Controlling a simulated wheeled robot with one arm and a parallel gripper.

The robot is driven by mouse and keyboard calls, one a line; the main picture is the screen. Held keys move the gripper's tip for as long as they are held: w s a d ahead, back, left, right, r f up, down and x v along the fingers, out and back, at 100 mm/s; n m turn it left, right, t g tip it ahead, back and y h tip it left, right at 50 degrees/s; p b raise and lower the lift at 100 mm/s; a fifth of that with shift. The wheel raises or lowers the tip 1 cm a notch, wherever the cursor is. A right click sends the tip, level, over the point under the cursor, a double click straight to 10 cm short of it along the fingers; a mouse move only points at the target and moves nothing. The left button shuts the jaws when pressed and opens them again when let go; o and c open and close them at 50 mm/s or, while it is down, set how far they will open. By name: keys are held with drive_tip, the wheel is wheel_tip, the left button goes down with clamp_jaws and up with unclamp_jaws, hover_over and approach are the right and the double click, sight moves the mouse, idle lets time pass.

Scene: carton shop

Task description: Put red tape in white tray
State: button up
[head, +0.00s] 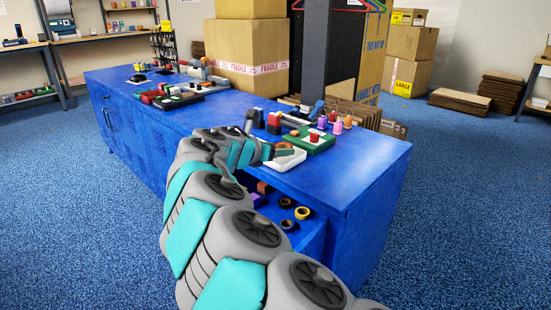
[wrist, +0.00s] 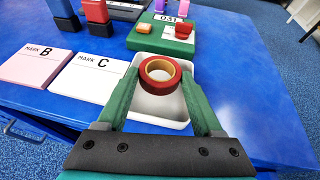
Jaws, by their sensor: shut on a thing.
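The red tape (wrist: 160,86) is a roll with a tan inner core, held between the green fingertips of my gripper (wrist: 160,88) in the wrist view. My gripper is shut on it. The white tray (wrist: 160,122) lies beneath and around the roll in that view, on the blue bench; whether the roll touches the tray floor I cannot tell. In the head view the white tray (head: 286,161) sits at the bench's front edge, partly hidden by my gripper (head: 284,148).
An open drawer (head: 312,232) below holds several tape rolls. Bare blue bench (head: 365,160) lies to the right.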

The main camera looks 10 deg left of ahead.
sight(278, 161)
wheel_tip(278, 161, down, 2)
drive_tip(key=shift+f+b, duration=0.15)
drive_tip(key=shift+b, duration=0.65)
drive_tip(key=shift+f, duration=0.1)
drive_tip(key=shift+s+f+p, duration=0.15)
drive_tip(key=shift+f+p, duration=0.2)
drive_tip(key=shift+f, duration=0.25)
drive_tip(key=o, duration=1)
drive_tip(key=shift+d+f, duration=0.1)
drive_tip(key=shift+f, duration=0.15)
drive_tip(key=shift+o, duration=0.2)
drive_tip(key=shift+r+b, duration=0.25)
drive_tip(key=shift+b, duration=0.1)
drive_tip(key=r+v, duration=0.1)
drive_tip(key=v, duration=1.1)
drive_tip(key=shift+r, duration=0.3)
